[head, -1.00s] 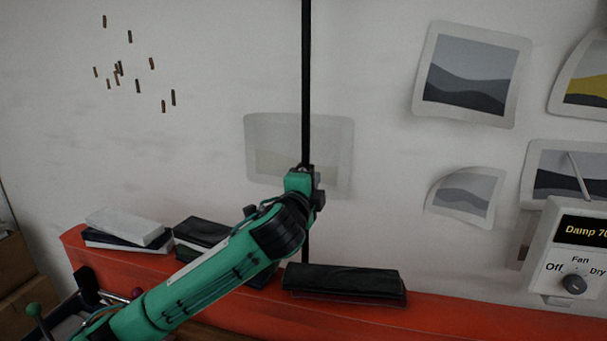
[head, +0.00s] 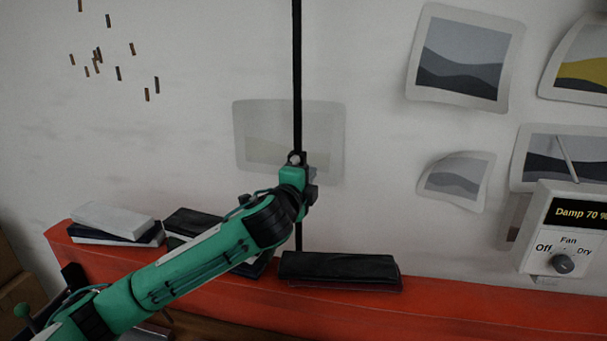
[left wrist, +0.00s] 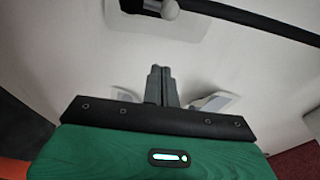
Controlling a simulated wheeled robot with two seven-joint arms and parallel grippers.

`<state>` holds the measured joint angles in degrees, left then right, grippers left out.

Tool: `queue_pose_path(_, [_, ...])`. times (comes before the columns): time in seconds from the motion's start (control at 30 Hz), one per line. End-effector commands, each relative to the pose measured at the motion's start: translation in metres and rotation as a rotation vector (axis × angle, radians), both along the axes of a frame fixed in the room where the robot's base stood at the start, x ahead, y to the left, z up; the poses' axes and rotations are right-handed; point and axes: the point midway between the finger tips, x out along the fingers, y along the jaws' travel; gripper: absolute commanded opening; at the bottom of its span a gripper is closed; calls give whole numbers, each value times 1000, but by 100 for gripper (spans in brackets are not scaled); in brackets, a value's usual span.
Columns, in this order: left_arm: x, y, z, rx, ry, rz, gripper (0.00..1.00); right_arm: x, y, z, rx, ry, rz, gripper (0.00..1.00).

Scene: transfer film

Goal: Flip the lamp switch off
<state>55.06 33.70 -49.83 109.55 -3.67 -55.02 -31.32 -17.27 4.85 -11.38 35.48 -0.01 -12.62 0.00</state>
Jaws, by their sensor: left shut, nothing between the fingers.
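A small round pale knob (head: 296,158) shows at the lower part of the dark vertical pole (head: 297,60), just above the end of my left arm; I take it to be the switch lever. In the left wrist view a pale rounded knob (left wrist: 169,10) on a dark mount is at the top edge, cut off by the frame. My left gripper (left wrist: 160,70) is shut and empty, its fingertips below the knob in that view and apart from it in the picture. In the head view its fingers are hidden behind my green wrist. No lamp is visible.
A red shelf (head: 440,305) runs along the wall, with a black folded item (head: 340,268) and stacked flat items (head: 115,220) on it. Curled prints (head: 465,55) hang on the wall.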

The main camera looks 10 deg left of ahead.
Motion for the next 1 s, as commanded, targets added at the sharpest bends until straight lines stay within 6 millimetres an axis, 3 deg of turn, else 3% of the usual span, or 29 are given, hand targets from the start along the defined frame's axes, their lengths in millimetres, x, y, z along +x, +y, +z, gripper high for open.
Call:
queue_pose_path(0.37, [66,-11,4,0,1,1,0,1,11,30,13,-1,-1,62])
queue_pose_path(0.6, [60,20,2,1,1,1,0,3,6,47,7,-5,1,62])
queue_pose_path(1.0, [58,28,0,0,0,0,0,2,4,49,5,-3,-1,62])
